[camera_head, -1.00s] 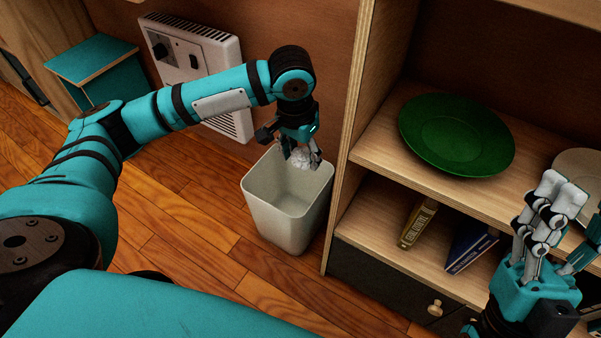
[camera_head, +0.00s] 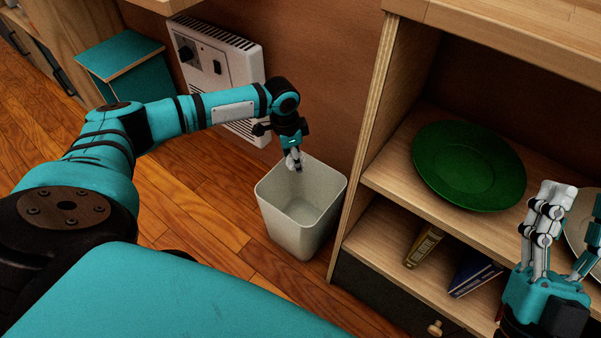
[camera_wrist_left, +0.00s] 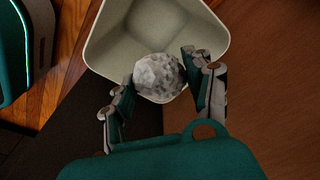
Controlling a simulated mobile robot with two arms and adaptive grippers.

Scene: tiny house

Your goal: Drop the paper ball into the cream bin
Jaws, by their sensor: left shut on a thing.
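The cream bin (camera_head: 305,238) stands on the floor against the shelf's side, its open top facing up. My left gripper (camera_head: 294,164) points down over the rear left part of the bin's opening. In the left wrist view, the white crumpled paper ball (camera_wrist_left: 159,77) is held between the fingers of my left gripper (camera_wrist_left: 160,86). The bin's cream rim (camera_wrist_left: 97,52) lies behind the ball in that view. The ball cannot be clearly made out in the head view. My right gripper (camera_head: 568,215) is open and empty in front of the shelf at the right.
A green plate (camera_head: 468,165) lies on the wooden shelf, with books (camera_head: 425,246) on the level below. A white wall heater (camera_head: 220,75) is behind my left arm. The wooden floor left of the bin is clear.

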